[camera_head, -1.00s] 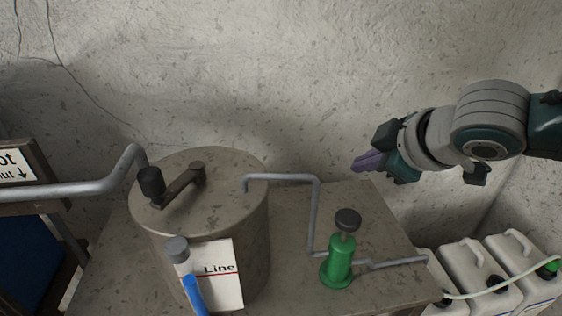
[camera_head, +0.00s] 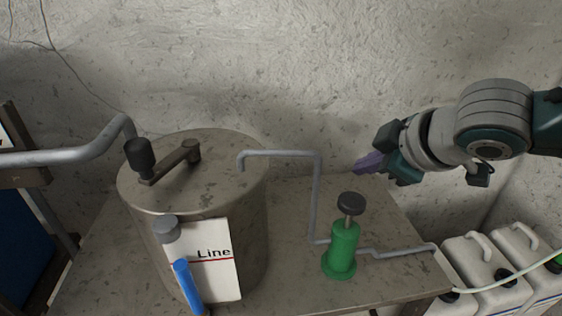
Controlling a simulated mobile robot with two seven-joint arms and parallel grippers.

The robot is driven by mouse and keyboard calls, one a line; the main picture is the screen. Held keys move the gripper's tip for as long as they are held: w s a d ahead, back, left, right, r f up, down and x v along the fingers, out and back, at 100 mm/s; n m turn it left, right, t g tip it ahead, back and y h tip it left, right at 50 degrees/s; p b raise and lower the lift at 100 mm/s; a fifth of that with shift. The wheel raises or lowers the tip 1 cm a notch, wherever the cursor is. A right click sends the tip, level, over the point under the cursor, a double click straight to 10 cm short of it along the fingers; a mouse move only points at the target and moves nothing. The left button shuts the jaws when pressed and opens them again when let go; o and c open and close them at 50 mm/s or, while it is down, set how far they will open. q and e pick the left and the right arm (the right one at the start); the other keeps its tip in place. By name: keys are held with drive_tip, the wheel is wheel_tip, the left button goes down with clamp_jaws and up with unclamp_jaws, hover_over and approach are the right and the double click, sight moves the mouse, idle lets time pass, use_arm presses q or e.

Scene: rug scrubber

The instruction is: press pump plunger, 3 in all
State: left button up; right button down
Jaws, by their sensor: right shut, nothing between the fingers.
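A green pump (camera_head: 342,252) stands upright on the table, right of the metal drum. Its plunger, a dark round knob (camera_head: 351,203) on a short rod, stands raised above the green body. My right gripper (camera_head: 366,163) is shut and empty. In the picture it shows above and slightly right of the plunger knob, apart from it, in front of the wall. Its purple fingers point left. My left gripper is not in view.
A metal drum (camera_head: 195,165) with a crank handle (camera_head: 170,162) and a "Line" card (camera_head: 216,280) stands left of the pump. A grey pipe (camera_head: 317,195) joins drum and pump. White canisters (camera_head: 480,255) are at the right. The table (camera_head: 290,285) is bare in front.

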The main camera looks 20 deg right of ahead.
sight(357, 204)
wheel_tip(357, 204, down, 3)
drive_tip(key=shift+r+b, duration=0.1)
drive_tip(key=shift+b, duration=0.7)
drive_tip(key=shift+f+b, duration=0.4)
drive_tip(key=shift+f, duration=0.2)
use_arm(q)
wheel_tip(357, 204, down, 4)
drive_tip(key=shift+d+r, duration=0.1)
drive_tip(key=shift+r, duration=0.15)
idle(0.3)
use_arm(e)
drive_tip(key=shift+f, duration=0.15)
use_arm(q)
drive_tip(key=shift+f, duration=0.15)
use_arm(e)
drive_tip(key=shift+f, duration=0.3)
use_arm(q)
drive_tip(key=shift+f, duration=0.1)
use_arm(e)
drive_tip(key=shift+f, duration=0.15)
